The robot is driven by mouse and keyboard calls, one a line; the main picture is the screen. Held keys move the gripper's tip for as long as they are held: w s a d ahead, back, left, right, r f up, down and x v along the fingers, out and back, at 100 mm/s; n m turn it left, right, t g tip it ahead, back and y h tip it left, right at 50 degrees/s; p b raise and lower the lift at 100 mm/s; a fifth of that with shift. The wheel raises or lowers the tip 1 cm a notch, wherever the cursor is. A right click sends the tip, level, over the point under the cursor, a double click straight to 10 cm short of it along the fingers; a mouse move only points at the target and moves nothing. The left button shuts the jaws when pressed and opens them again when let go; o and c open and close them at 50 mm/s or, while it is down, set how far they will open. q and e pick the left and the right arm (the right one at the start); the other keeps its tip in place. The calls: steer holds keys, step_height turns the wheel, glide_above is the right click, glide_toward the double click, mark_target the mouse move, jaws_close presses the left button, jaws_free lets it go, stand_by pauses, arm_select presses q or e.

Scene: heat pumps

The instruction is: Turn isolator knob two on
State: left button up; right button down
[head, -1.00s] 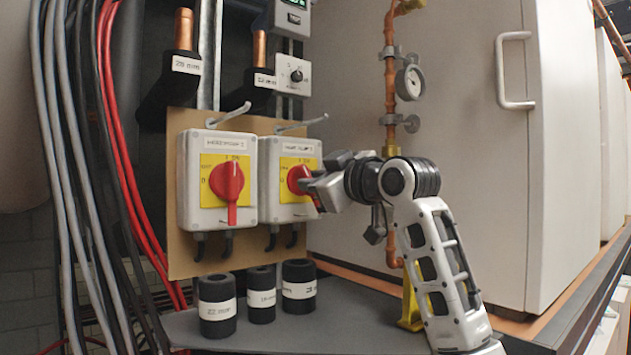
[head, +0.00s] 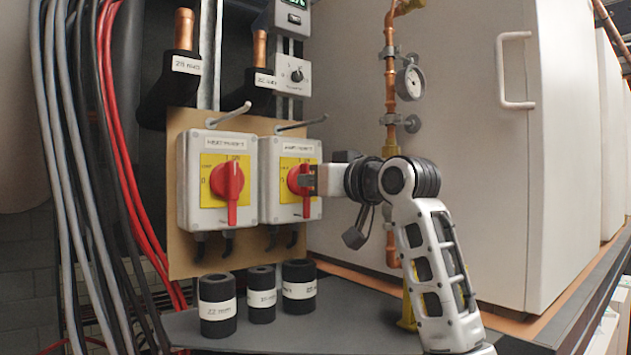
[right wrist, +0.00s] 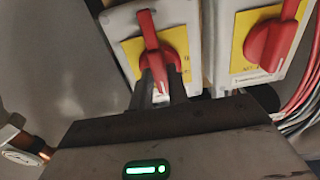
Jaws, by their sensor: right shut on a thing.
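The right isolator box (head: 267,208) carries a red knob (head: 306,204) on a yellow plate. Its handle points down in the head view. My right gripper (head: 309,181) reaches the knob from the right, its fingers closed on the grip. The right wrist view shows the two dark fingers (right wrist: 158,82) on either side of the red grip (right wrist: 150,32), from an upside-down angle. The left isolator box (head: 189,190) has a similar red knob (head: 231,185), handle also down; it shows in the wrist view too (right wrist: 270,45). The box labels are too blurred to read surely. My left gripper is out of view.
Several cables (head: 60,150) hang at the left. Black labelled sleeves (head: 217,312) stand on the grey shelf below the boxes. A copper pipe with a gauge (head: 410,82) and a white cabinet (head: 450,200) stand to the right. Two metal hooks (head: 228,114) project above the boxes.

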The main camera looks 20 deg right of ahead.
stand_by(0.3)
steer(key=c, duration=1.4)
jaws_free()
steer(key=shift+o, duration=0.2)
steer(key=shift+s, duration=0.15)
arm_select(q)
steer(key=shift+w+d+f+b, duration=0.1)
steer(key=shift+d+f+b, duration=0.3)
steer(key=shift+b, duration=0.85)
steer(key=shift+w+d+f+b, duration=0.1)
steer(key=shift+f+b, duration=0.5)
steer(key=shift+b, duration=0.6)
arm_select(e)
steer(key=v, duration=1.5)
steer(key=shift+s+d, duration=0.2)
steer(key=shift+s, duration=0.15)
